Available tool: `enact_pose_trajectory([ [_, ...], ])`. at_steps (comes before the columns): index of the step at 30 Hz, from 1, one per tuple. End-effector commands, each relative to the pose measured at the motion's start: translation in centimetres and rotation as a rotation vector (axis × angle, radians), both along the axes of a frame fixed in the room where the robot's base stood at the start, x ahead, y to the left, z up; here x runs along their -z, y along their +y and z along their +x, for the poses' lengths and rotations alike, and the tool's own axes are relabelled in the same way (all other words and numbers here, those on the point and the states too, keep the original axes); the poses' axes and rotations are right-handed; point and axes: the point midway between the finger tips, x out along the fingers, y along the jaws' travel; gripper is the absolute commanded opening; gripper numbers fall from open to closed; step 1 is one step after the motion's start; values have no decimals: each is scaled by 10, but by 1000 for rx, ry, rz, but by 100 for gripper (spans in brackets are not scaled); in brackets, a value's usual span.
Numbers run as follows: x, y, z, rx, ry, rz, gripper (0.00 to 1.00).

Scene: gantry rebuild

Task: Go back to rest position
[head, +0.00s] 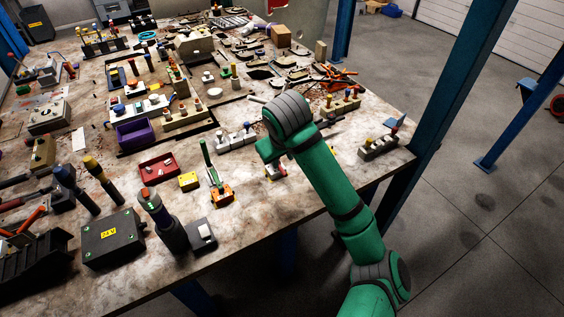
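My green arm with grey joint covers reaches from the bottom right over the right part of the workbench (283,218). Its far bend is above the bench's middle right, and the end of the arm turns down from there. The arm's own links largely hide my gripper, so its fingers cannot be made out. I cannot tell whether it holds anything.
A red tray (158,166), a yellow block (188,181), a purple bin (136,133) and a black box (113,241) are left. A blue post (449,105) rises beyond the bench's right edge.

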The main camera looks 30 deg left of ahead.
Motion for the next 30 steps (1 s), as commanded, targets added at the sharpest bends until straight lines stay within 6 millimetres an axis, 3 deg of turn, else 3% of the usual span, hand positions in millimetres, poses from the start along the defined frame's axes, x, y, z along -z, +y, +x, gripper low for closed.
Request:
enact_pose_trajectory([
  [6, -8, -2, -4, -2, 1, -2, 30],
  [23, -8, -2, -5, -1, 2, 2, 30],
  [30, 5, 22, -5, -3, -6, 169, 30],
])
